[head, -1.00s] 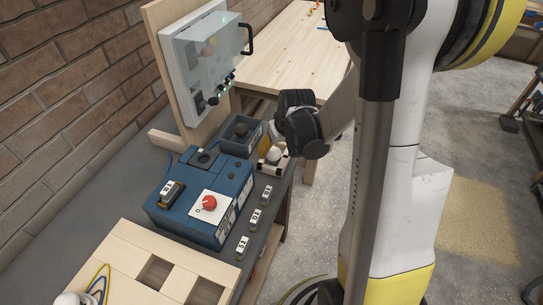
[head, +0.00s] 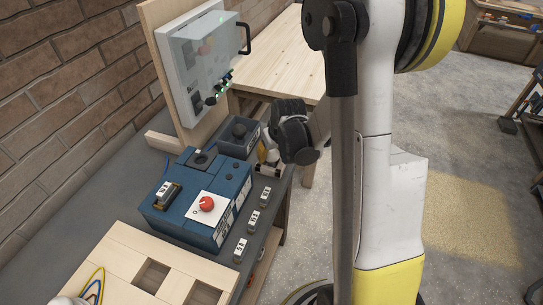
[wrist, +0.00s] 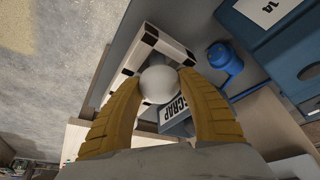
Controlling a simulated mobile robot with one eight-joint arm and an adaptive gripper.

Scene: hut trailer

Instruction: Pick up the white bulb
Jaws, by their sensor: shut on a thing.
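The white bulb (wrist: 159,84) is round and sits between the two yellow fingers of my gripper (wrist: 160,88) in the wrist view. The fingers are shut on it from both sides. In the head view the bulb (head: 271,152) is partly hidden behind my dark gripper (head: 263,153), with one yellow finger showing at its left. A pale holder with dark corners (wrist: 150,40) lies beyond the bulb; I cannot tell whether the bulb still touches it.
A blue-grey bin (head: 239,137) stands left of my gripper; its SCRAP label (wrist: 176,110) shows in the wrist view. A blue box with a red knob (head: 206,204) and small numbered blocks (head: 253,221) are nearer. A rounded blue part (wrist: 225,60) lies close to the right finger.

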